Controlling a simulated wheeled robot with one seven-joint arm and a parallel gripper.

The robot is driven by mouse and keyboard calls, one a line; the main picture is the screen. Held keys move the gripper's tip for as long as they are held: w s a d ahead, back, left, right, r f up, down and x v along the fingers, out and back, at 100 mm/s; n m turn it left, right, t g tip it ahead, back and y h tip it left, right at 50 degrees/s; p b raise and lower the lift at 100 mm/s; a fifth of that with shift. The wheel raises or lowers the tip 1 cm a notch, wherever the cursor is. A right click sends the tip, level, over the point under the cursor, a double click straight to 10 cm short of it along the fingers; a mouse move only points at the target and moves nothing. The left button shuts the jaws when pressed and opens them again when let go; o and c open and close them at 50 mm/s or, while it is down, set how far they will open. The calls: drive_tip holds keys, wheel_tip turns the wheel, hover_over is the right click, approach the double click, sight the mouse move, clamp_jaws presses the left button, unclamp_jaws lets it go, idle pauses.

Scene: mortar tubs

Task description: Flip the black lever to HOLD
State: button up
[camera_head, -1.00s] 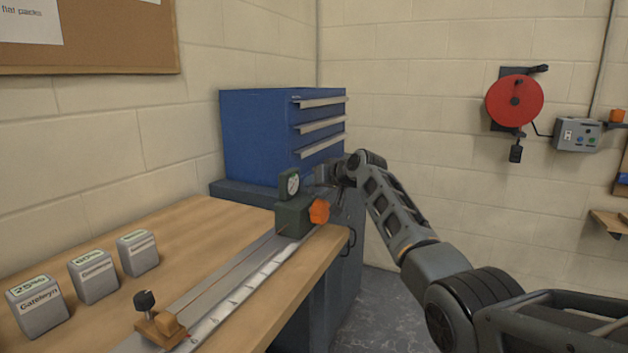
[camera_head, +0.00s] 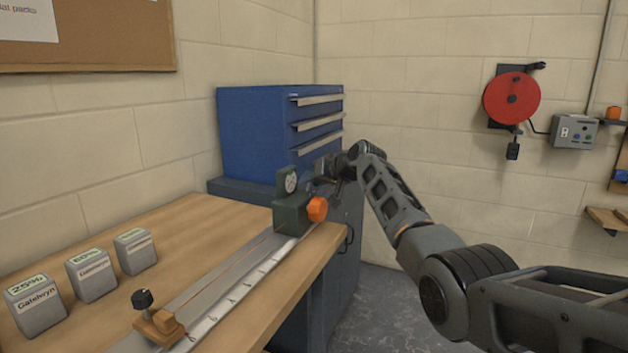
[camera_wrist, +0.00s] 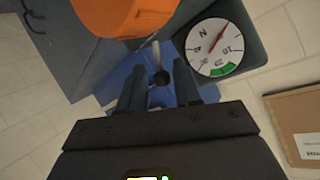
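The black lever (camera_wrist: 160,78), a thin pale stem with a black ball end, shows in the wrist view beside the round gauge. My gripper (camera_wrist: 159,82) is open, with one finger on each side of the ball and visible gaps between. No HOLD marking is readable. The gauge (camera_wrist: 215,47) has a white face, a red needle and a green band. In the head view the gauge (camera_head: 290,183) sits on a dark green block (camera_head: 291,215) with an orange knob (camera_head: 317,209). My gripper (camera_head: 326,170) is just behind this block, partly hidden, and the lever cannot be made out there.
The block stands at the far end of a metal rail with a scale (camera_head: 235,280) on the wooden bench (camera_head: 190,232). A blue drawer cabinet (camera_head: 260,135) stands close behind my gripper. Several grey labelled blocks (camera_head: 92,276) are at left. A black knob (camera_head: 142,299) tops a wooden slider.

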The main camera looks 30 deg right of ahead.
drive_tip(key=shift+o, duration=0.7)
drive_tip(key=shift+s+r, duration=0.1)
drive_tip(key=v, duration=0.7)
drive_tip(key=shift+s, duration=0.3)
drive_tip(key=shift+d, duration=0.1)
